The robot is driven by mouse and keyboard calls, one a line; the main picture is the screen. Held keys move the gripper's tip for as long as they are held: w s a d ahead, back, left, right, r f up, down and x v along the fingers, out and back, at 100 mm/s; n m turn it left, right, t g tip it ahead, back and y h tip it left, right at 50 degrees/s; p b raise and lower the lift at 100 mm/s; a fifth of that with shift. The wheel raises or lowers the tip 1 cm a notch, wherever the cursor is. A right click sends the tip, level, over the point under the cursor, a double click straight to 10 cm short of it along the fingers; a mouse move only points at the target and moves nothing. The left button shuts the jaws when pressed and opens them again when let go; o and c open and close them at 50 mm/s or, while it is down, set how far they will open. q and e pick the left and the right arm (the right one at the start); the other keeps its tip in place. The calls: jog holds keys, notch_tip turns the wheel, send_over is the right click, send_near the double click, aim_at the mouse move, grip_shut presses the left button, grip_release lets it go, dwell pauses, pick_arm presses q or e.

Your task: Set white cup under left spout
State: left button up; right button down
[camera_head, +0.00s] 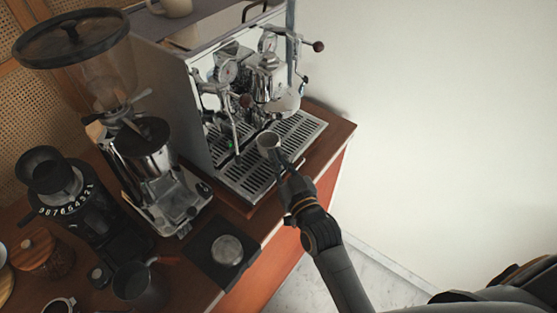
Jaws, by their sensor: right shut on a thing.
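The individual spouts are too small to tell apart. My left gripper is not in view.
A tall grinder (150,155) stands left of the machine, and a smaller black grinder (75,200) further left. A metal tamper (227,251) sits on a black mat (204,263) at the counter's front. Open floor lies right of the counter.

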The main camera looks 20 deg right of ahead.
jog(key=shift+d, duration=0.1)
jog(key=shift+s+r, duration=0.1)
jog(key=shift+s, duration=0.05)
jog(key=shift+f, duration=0.25)
dwell(0.3)
jog(key=c, duration=1.4)
grip_release()
jog(key=shift+f, duration=0.1)
jog(key=s+d, duration=0.1)
jog(key=s, duration=1.1)
jog(key=shift+d, duration=0.4)
